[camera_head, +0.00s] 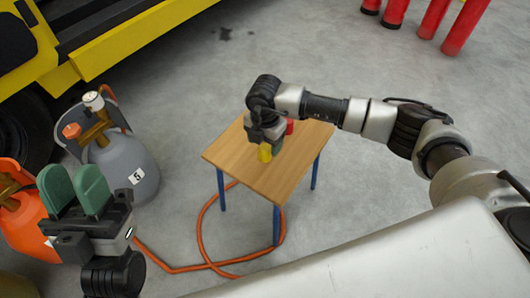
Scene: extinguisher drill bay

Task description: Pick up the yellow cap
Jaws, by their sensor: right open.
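The yellow cap (265,153) is on the small wooden table (236,158), at the near side of my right gripper. My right gripper (270,139) is open over the table and points down at the cap. Its body hides part of the cap, and I cannot tell whether the fingers are around or beside it. My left gripper (74,192), with green finger pads, is at the lower left, away from the table. Its pads stand apart with nothing between them.
A red object (290,127) stands on the table just behind my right gripper. A grey gas cylinder (128,165) and an orange one (30,228) stand at left. An orange hose (203,226) loops under the table. Red cylinders (465,25) are at the upper right, a yellow vehicle (140,35) at the upper left.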

